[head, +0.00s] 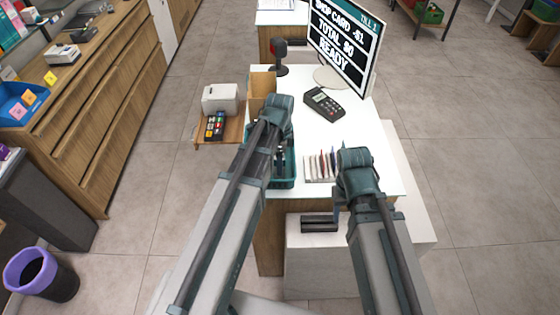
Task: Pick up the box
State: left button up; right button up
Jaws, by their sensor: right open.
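A tan, open-topped box or bag (259,88) stands at the left edge of the white counter, partly behind my left wrist. Thin upright packets or boxes (322,166) stand in a row near the counter's front. I cannot tell which one is the task's box. My left gripper (282,160) points down over a teal basket (291,180), largely hidden by my arm; its jaws are unclear.
The white counter (343,128) holds a card terminal (324,103), a till screen (343,45) and a scanner on a stand (280,56). A white printer (221,98) sits on a side shelf. A purple bin (41,274) stands at lower left.

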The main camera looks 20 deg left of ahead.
pick_arm(q)
notch_tip(320, 180, up, 10)
jog(key=p, duration=0.9)
jog(key=shift+p, duration=0.4)
jog(key=shift+f, duration=0.1)
pick_arm(e)
notch_tip(320, 180, up, 10)
pick_arm(q)
jog(key=shift+s, duration=0.1)
pick_arm(e)
jog(key=shift+s+f, duration=0.1)
